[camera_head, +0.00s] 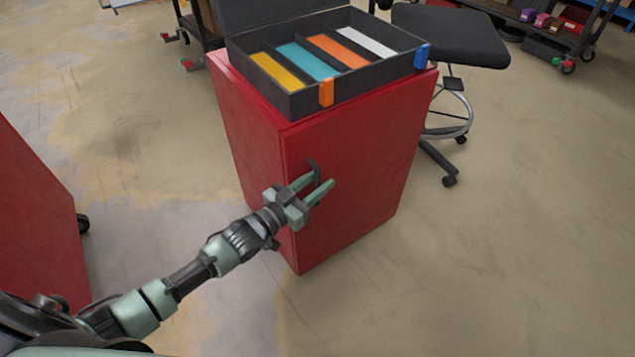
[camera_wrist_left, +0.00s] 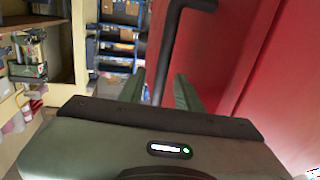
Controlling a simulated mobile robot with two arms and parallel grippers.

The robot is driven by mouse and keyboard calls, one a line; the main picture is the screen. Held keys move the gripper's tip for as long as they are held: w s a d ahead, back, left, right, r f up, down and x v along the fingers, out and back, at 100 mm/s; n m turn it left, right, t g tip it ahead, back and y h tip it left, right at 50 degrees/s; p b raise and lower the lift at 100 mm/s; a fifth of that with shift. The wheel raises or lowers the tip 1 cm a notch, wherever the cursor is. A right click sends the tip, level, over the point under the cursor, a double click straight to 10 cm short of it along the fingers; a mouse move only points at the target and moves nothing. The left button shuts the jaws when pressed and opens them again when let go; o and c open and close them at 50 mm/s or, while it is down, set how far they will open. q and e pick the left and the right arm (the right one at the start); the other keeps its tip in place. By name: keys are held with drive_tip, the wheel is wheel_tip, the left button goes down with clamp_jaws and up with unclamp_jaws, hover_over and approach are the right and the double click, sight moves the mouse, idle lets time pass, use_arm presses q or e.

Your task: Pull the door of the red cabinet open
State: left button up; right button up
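The red cabinet (camera_head: 252,130) stands in the middle of the head view. Its door (camera_head: 365,155) faces the lower right and looks shut there. A dark bar handle (camera_head: 316,168) is on the door near its left edge. My left gripper (camera_head: 323,181) is at the handle with its fingers apart. In the left wrist view the handle (camera_wrist_left: 167,45) runs down between the two fingers of the left gripper (camera_wrist_left: 162,85), with no clear sign of the fingers pressing on it. My right gripper is not in view.
An open black case (camera_head: 286,103) with coloured compartments sits on the cabinet. A black stool (camera_head: 450,35) stands behind it to the right. Another red surface (camera_head: 35,215) is at the left edge. The floor (camera_head: 480,260) in front of the door is clear.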

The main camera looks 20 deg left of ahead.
use_arm(q)
clamp_jaws()
idle(1.4)
